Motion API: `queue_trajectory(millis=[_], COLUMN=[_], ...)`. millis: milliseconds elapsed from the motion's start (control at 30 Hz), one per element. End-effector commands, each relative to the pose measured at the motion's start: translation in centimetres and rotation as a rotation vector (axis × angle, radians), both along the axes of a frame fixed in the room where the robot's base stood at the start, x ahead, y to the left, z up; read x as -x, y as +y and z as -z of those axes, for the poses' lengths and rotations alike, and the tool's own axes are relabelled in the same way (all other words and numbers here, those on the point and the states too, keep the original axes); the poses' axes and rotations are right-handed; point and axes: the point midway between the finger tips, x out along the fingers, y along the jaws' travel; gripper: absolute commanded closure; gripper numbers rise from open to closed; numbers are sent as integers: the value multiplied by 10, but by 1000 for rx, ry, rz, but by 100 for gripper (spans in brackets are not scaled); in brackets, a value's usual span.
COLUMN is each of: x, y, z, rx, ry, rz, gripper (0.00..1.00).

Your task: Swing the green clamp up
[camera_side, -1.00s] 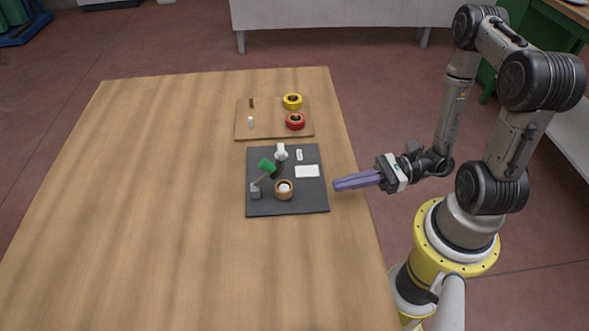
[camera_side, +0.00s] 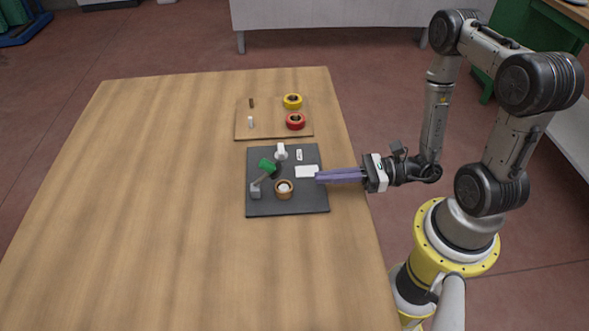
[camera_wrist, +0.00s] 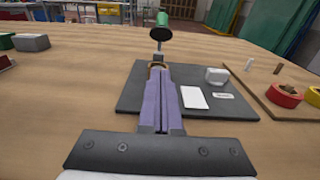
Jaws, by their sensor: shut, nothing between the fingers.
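The green clamp (camera_side: 267,165) is a green head on a grey arm, which rises at a slant from a small grey block (camera_side: 256,191) on the dark board (camera_side: 300,207). In the wrist view the green clamp (camera_wrist: 162,19) stands beyond my fingertips, above the board's far part. A brown ring-shaped cup with a white centre (camera_side: 284,189) sits beside the block. My gripper (camera_side: 318,177) has long purple fingers, shut and empty, with their tips over the board's right edge, apart from the clamp. In the wrist view the fingers (camera_wrist: 157,72) partly hide the brown cup.
A white card (camera_side: 307,171), a small white tag (camera_side: 299,155) and a white knob (camera_side: 281,152) are on the board. Behind it, a wooden board (camera_side: 270,132) holds a yellow ring (camera_side: 292,101) and a red ring (camera_side: 295,121).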

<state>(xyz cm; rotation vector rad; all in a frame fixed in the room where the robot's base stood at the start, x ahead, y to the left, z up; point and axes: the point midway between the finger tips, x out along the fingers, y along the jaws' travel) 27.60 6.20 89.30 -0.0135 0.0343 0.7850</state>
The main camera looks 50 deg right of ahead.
Motion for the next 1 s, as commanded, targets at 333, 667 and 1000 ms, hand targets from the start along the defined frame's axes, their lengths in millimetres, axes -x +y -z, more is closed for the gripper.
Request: queue_trajectory(millis=[333, 667, 1000], x=[-24, -45, -52], y=[26, 46, 52], z=[1, -18, -26], rx=[1, 1, 0], ry=[-1, -6, -1], rz=[-7, -4, 0], gripper=[100, 100, 100])
